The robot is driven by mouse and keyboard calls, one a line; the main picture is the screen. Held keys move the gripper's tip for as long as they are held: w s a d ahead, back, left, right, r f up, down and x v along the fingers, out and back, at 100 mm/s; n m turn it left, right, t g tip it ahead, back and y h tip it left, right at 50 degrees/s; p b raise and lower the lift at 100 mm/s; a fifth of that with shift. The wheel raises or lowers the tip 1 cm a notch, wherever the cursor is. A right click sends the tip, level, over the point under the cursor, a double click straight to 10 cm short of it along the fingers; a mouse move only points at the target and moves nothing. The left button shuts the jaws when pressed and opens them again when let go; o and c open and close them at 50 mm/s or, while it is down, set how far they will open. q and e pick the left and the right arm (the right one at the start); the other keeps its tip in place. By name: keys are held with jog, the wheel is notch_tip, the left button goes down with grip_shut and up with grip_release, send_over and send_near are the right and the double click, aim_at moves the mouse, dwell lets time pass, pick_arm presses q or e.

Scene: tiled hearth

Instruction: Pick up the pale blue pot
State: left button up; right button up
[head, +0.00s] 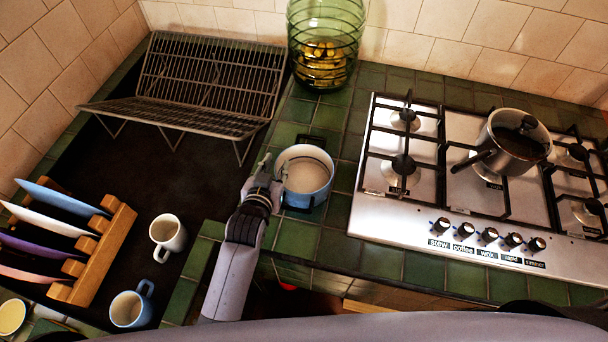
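The pale blue pot (308,180) stands upright on the green tiled counter, left of the hob. Its inside is pale and looks empty, and dark handle parts show at its far and near sides. My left gripper (272,168) is at the pot's left rim. Its two fingertips show a little apart, one outside the pot and one at or over the rim. I cannot tell whether they press on the pot's wall. The gripper covers part of the pot's left side. My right gripper is not in view.
A steel hob (420,205) with a lidded saucepan (513,145) lies to the right. A green glass jar (325,45) stands behind the pot. A wire rack (200,85), wooden plate rack (105,255), white mug (168,235) and blue mug (130,308) are to the left.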

pick_arm(q)
jog(key=shift+x, duration=0.9)
jog(key=shift+c, duration=0.6)
grip_shut()
jog(key=shift+r, duration=0.1)
